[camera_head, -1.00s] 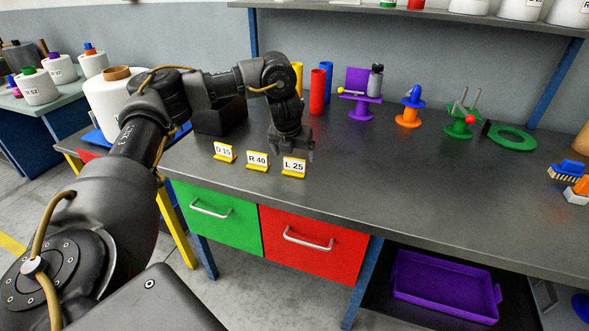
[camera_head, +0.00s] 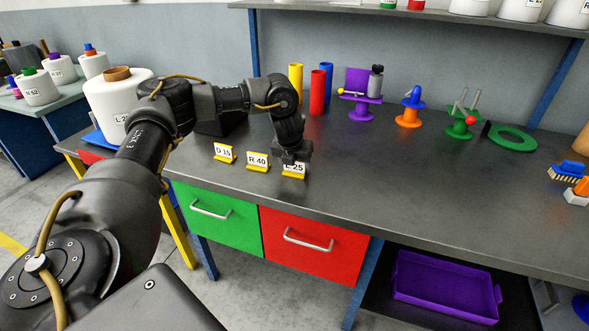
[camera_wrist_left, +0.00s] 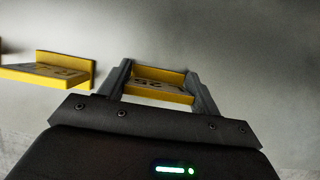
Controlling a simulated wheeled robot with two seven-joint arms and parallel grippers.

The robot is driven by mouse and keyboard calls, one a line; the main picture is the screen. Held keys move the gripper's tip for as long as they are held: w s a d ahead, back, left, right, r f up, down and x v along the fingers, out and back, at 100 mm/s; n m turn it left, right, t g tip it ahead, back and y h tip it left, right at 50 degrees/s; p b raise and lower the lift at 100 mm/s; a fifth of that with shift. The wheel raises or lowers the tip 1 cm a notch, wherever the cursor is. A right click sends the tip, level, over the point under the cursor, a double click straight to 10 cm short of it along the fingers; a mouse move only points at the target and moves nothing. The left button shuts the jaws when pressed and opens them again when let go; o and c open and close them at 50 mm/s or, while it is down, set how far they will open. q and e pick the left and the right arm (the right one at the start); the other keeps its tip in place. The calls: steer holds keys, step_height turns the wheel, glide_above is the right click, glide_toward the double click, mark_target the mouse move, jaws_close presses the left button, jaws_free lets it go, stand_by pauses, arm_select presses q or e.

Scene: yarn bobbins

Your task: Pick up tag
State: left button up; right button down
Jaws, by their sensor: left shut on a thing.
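Three tags with yellow bases and white labels stand in a row near the front edge of the workbench. The D 15 tag (camera_head: 224,154) is at the left and the R 40 tag (camera_head: 257,162) is in the middle. The L 25 tag (camera_head: 293,173) is at the right, its label partly covered by my left gripper (camera_head: 291,157). In the left wrist view, the left gripper's two fingers (camera_wrist_left: 160,82) are shut on the L 25 tag (camera_wrist_left: 158,92), one at each end. The R 40 tag (camera_wrist_left: 50,72) shows apart to the left there. My right gripper is not in view.
Red, blue and yellow cylinders (camera_head: 317,92), a purple stand (camera_head: 361,102), an orange one (camera_head: 409,113) and a green one (camera_head: 460,124) stand along the back. A brush (camera_head: 567,171) is at the right. The bench middle is clear.

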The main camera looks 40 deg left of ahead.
mark_target(286, 172)
arm_select(q)
steer(key=shift+r, duration=0.5)
steer(key=r, duration=0.2)
steer(key=s+r, duration=0.1)
steer(key=shift+a+r, duration=0.35)
steer(key=shift+r, duration=0.05)
steer(key=shift+s+a+r, duration=0.25)
steer(key=shift+s+r, duration=0.1)
steer(key=shift+r, duration=0.2)
steer(key=shift+s+a+r, duration=0.2)
steer(key=shift+s+r, duration=0.1)
steer(key=shift+r, duration=0.25)
steer(key=s+a+r+p, duration=0.4)
steer(key=s+a+r, duration=0.2)
steer(key=s, duration=0.3)
steer(key=shift+s+p, duration=0.2)
steer(key=shift+p, duration=0.15)
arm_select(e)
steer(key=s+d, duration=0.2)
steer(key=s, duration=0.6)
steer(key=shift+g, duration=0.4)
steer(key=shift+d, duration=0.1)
